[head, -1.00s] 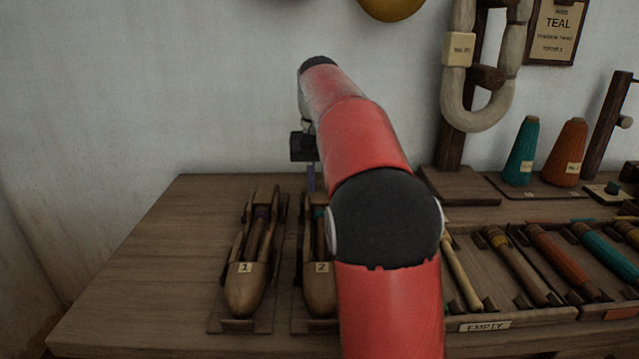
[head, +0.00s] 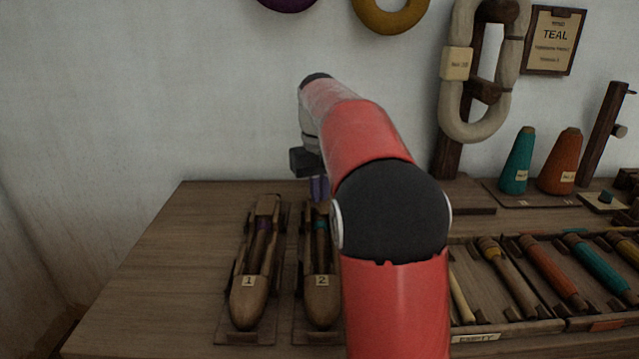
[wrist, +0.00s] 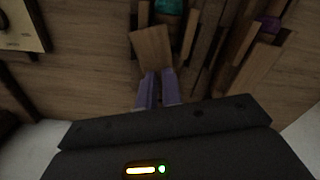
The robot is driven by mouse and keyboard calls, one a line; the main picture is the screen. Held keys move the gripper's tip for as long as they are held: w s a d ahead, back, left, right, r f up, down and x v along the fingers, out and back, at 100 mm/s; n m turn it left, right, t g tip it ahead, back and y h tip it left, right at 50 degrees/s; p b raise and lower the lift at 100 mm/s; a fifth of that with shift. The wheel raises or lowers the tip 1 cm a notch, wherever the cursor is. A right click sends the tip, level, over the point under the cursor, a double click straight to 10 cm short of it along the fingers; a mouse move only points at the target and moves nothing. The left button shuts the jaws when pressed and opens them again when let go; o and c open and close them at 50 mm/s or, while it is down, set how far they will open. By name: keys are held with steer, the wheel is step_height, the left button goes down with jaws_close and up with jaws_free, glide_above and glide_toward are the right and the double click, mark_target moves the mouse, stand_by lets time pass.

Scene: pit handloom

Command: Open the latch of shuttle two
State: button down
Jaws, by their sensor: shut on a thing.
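Shuttle two (head: 322,305) lies in a wooden cradle on the table, tagged "2", its rounded nose toward me. My arm hides part of its right side. My gripper (head: 318,188) is at its far end, pointing down. In the wrist view, my gripper's purple fingers (wrist: 158,90) are close together at the edge of a flat wooden piece, the latch (wrist: 152,47), and are shut on it. The exact contact is dark and hard to see. Teal thread (wrist: 168,7) shows inside the shuttle beyond the latch.
Shuttle one (head: 246,305), with purple thread, lies close by on the left. A tray marked "EMPTY" (head: 477,338) with several bobbins is on the right. Teal (head: 517,160) and orange (head: 560,160) cones stand behind it. The table's left side is clear.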

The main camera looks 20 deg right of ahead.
steer(key=n+p, duration=0.3)
steer(key=shift+r+n, duration=0.25)
steer(key=shift+n, duration=0.15)
steer(key=n+p, duration=0.2)
steer(key=n, duration=0.1)
steer(key=shift+n, duration=0.3)
steer(key=n+p, duration=0.2)
steer(key=n, duration=0.1)
steer(key=shift+f, duration=0.15)
steer(key=shift+f+n+p, duration=0.1)
steer(key=shift+n+p, duration=0.85)
steer(key=shift+n, duration=0.75)
steer(key=c, duration=1.6)
jaws_free()
steer(key=shift+o, duration=0.2)
step_height(320, 180, up, 8)
steer(key=shift+f, duration=0.1)
